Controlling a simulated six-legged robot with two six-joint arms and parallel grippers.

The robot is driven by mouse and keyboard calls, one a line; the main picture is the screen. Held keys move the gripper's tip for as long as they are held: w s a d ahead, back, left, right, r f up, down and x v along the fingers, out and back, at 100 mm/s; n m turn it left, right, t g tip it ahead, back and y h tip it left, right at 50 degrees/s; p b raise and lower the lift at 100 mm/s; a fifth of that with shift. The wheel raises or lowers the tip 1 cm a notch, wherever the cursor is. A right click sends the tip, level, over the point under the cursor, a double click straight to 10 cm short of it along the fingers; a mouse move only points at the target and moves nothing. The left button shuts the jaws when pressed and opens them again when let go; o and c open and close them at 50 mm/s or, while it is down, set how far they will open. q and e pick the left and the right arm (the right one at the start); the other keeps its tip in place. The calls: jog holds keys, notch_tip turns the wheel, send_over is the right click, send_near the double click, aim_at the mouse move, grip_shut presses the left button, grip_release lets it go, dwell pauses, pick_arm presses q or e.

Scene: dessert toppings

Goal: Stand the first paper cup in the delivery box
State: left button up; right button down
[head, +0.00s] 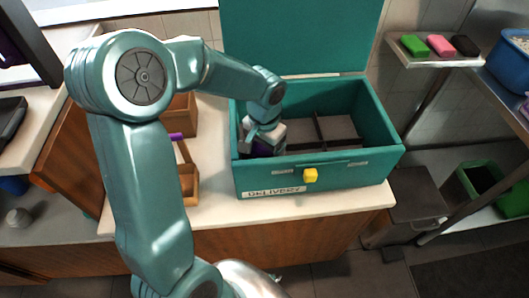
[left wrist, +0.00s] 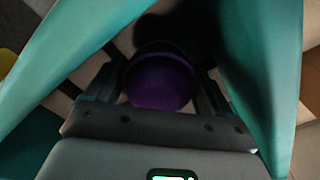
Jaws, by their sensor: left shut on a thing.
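The teal delivery box (head: 290,178) stands on the counter with its lid (head: 290,35) raised and a "DELIVERY" label on its front. Dark dividers (head: 322,130) split its inside into compartments. My left gripper (head: 262,148) reaches down into the box's left part, behind the front wall. In the left wrist view a purple paper cup (left wrist: 158,82) sits between the two fingers, which are shut on it. The cup's base and whether it touches the box floor are hidden. My right gripper is not in view.
A wooden holder (head: 190,185) with something purple stands left of the box. A yellow latch (head: 310,175) juts from the box front. At the right, a shelf (head: 440,62) bears green, pink and dark blocks. The box's right compartments look empty.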

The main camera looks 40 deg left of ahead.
pick_arm(q)
jog(key=shift+f, duration=0.55)
jog(key=shift+s+a, duration=0.1)
jog(key=shift+s, duration=0.05)
jog(key=shift+f, duration=0.15)
jog(key=o, duration=0.8)
jog(key=shift+f, duration=0.15)
jog(key=shift+o, duration=1.4)
jog(key=shift+r, duration=0.35)
notch_tip(320, 180, up, 12)
jog(key=shift+f+p, duration=0.1)
jog(key=shift+p, duration=0.4)
